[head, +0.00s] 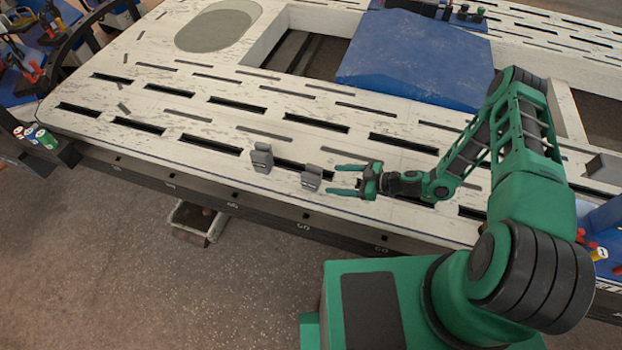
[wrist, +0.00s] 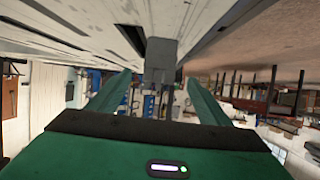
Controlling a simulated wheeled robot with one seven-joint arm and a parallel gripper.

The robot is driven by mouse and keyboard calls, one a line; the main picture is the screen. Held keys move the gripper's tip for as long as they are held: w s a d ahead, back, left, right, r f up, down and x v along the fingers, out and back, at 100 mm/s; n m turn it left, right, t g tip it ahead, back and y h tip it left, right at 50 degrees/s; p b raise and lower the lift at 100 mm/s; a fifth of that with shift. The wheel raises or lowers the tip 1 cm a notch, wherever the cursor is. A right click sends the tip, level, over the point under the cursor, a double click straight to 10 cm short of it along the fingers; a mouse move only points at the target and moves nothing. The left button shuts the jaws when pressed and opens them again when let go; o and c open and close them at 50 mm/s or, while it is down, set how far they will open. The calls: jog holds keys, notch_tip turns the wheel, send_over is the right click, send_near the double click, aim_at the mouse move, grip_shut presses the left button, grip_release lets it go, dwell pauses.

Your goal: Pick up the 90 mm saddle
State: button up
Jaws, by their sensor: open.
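Two small grey saddles stand on the pale slotted bench top. The taller saddle (head: 262,158) is to the left. The shorter saddle (head: 311,178) is closer to my gripper. I cannot read a size on either one. My gripper (head: 333,179) is open and empty, lying low over the bench and pointing left, with its green fingertips just right of the shorter saddle. In the wrist view a grey saddle (wrist: 161,58) appears ahead, between the two open fingers of my gripper (wrist: 158,78). It looks clear of both fingers.
The bench (head: 200,75) has rows of dark slots and a front edge just below the saddles. A blue covered block (head: 415,55) stands at the back. A dark grey block (head: 603,167) sits at the right. An open box (head: 198,222) is on the floor below.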

aim_at(320, 178)
jog(key=x, duration=0.5)
jog(key=shift+a+f, duration=0.2)
jog(key=shift+r+x, duration=0.2)
jog(key=shift+x, duration=2.65)
jog(key=shift+w, duration=0.25)
jog(key=c, duration=1.5)
jog(key=shift+r, duration=0.15)
